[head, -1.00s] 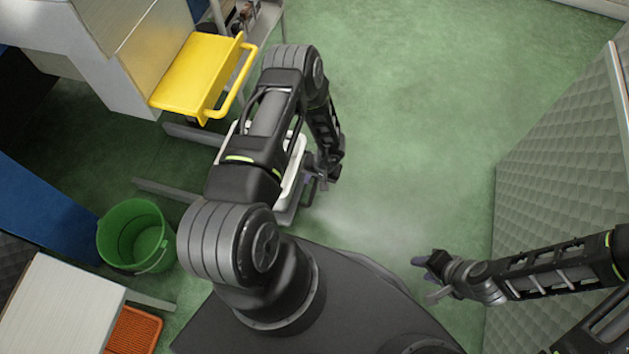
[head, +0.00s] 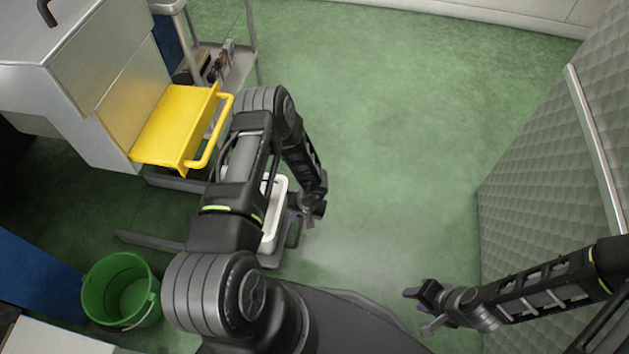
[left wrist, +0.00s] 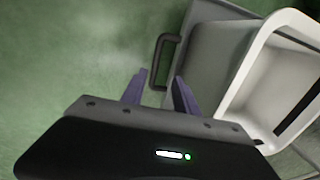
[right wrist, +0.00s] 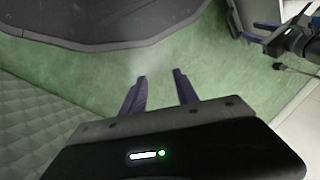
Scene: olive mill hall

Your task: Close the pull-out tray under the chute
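A grey pull-out tray (head: 270,260) carrying a white bin (head: 274,225) stands out low over the floor, partly hidden behind my left arm. In the left wrist view the tray (left wrist: 196,58) has a dark loop handle (left wrist: 164,55) on its front, and the white bin (left wrist: 246,72) is at the right. A yellow part with a bar handle (head: 182,128), perhaps the chute, juts from the machine above. My left gripper (head: 308,214) is open, its fingertips (left wrist: 158,76) apart with the handle showing between and beyond them. My right gripper (head: 422,304) is open and empty, also in its wrist view (right wrist: 160,74).
A green bucket (head: 120,291) stands on the floor at the lower left, near a grey floor rail (head: 148,243). A grey cart (head: 235,68) stands behind the yellow part. A quilted panel (head: 545,150) bounds the right side. The green floor between is clear.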

